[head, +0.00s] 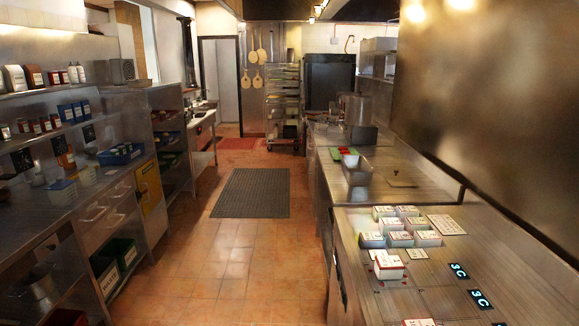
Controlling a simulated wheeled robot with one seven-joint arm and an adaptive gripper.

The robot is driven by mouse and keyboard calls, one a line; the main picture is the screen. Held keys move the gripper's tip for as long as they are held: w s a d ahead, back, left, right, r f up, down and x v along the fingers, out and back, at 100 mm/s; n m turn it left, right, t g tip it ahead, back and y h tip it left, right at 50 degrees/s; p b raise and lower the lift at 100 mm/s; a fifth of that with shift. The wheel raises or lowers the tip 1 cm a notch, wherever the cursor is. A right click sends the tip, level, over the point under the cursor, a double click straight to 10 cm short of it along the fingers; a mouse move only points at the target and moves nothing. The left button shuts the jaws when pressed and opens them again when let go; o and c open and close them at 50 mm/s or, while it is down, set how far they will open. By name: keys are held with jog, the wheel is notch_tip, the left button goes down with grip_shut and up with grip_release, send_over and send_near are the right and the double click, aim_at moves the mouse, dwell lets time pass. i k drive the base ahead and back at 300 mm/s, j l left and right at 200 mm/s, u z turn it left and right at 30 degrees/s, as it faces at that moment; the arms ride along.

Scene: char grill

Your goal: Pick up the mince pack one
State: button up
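Several small white packs with printed tops stand in a cluster on the steel counter (350,222) at the right. Some have green sides and some have red or blue sides. One white-and-red pack (388,267) stands apart, nearer to me than the cluster. Part of another pack (420,323) shows at the bottom edge. The print is too small to tell which one is mince pack one. My gripper is not in view.
Behind the packs are a metal container (357,174) and a green tray. Shelves and a worktop (75,205) line the left. The tiled aisle (235,265) is open, with a dark mat (252,193) farther along.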

aim_at(386, 267)
jog(key=j, duration=0.85)
jog(key=i+j, duration=0.1)
jog(key=j, duration=0.7)
jog(key=z, duration=1.25)
